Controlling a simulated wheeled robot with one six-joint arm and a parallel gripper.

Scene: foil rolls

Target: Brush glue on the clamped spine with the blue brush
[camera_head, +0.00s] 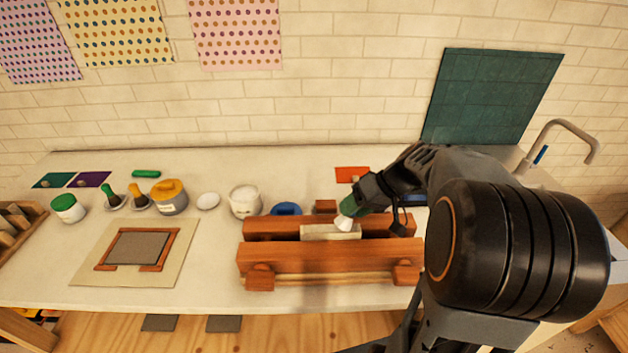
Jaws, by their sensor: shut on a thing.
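A pale spine (318,232) is held between the two wooden beams of a lying press (300,256) on the worktop. My gripper (356,199) is shut on a brush with a dark green part (348,206) and a white tip (344,223). The handle looks green, not blue, and is partly hidden by the gripper. The tip points down at the right part of the spine. I cannot tell whether it touches. A white pot (245,201) stands behind the press at left, its contents pale. No blue-handled brush is clearly visible.
A blue round thing (286,208) lies behind the press. My arm hides the right side.

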